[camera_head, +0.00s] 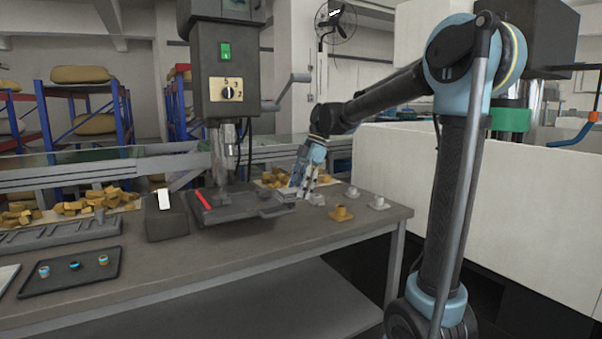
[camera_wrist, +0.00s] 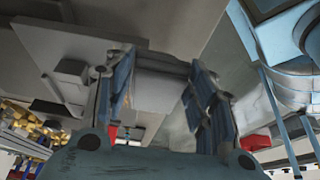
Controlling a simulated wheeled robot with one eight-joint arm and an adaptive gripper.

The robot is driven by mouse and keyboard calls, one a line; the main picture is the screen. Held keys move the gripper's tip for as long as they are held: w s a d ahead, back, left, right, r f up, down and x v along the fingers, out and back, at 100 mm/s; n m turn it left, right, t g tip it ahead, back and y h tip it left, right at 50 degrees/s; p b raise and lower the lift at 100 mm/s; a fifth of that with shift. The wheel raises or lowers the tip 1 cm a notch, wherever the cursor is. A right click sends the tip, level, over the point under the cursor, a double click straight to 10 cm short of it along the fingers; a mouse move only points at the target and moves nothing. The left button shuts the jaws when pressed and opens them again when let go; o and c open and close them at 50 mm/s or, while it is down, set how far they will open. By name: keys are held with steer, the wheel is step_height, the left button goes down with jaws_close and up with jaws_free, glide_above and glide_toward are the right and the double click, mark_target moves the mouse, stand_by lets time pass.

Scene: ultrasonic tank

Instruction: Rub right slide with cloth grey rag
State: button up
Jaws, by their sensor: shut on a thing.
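My gripper (camera_head: 295,188) reaches down at the right end of the dark machine table under the drill press. In the wrist view its two blue fingers (camera_wrist: 160,95) are apart, with a light grey piece (camera_wrist: 157,85) between them. This piece is probably the grey rag, gripped by the fingers. In the head view the rag is hard to tell from the grey metal beside the fingertips. The slide is probably part of the dark machine table (camera_head: 238,208), at its right side. I cannot tell whether the rag touches it.
The drill press (camera_head: 226,70) stands just left of my gripper. A red strip (camera_head: 202,200) and a dark box (camera_head: 167,222) lie farther left. Yellow (camera_head: 341,213) and white (camera_head: 378,202) cup-like parts stand to the right. A black tray (camera_head: 74,272) is at front left.

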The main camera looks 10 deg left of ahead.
mark_target(294, 189)
steer(key=shift+a+r, duration=0.3)
steer(key=shift+r, duration=2.55)
steer(key=shift+s+a, duration=0.4)
steer(key=shift+a, duration=0.3)
